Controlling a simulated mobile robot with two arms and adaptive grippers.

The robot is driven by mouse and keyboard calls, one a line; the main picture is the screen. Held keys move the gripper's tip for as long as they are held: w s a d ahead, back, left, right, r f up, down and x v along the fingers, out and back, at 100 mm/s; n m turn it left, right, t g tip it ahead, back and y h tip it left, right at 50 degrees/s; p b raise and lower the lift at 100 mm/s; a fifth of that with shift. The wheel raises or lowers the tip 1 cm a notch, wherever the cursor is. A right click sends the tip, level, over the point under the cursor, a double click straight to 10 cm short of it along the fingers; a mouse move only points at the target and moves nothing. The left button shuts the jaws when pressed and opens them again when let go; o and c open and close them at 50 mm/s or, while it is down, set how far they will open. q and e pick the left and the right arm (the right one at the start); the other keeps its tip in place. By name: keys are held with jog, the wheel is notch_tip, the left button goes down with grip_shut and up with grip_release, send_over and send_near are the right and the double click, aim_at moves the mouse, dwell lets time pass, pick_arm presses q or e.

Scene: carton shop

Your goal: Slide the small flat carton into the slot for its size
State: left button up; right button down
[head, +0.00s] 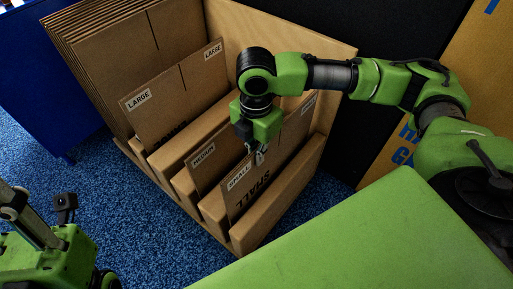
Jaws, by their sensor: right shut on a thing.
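The small flat carton (287,143) is a brown cardboard panel with white SMALL stickers at its upper corners and dark SMALL print. It stands on edge, leaning slightly, at the front of the wooden rack (273,207). Its lower edge is down between the rack's front bars; how deep it sits is hidden. My right gripper (259,158) points down and is shut on its top edge near the middle. Part of my left arm shows at the bottom left; its fingertips cannot be seen.
A LARGE carton (165,98) and a MEDIUM carton (212,160) stand in slots farther back. Several large flat sheets (120,50) are stacked behind them. A dark panel and a printed cardboard sheet (462,75) stand at right. Blue carpet (140,215) is clear at the rack's left.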

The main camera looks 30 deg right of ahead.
aim_at(256, 149)
jog(key=shift+f, duration=4.3)
jog(key=c, duration=2.2)
grip_release()
jog(key=shift+o, duration=0.2)
notch_tip(256, 149, up, 12)
jog(key=shift+s, duration=0.1)
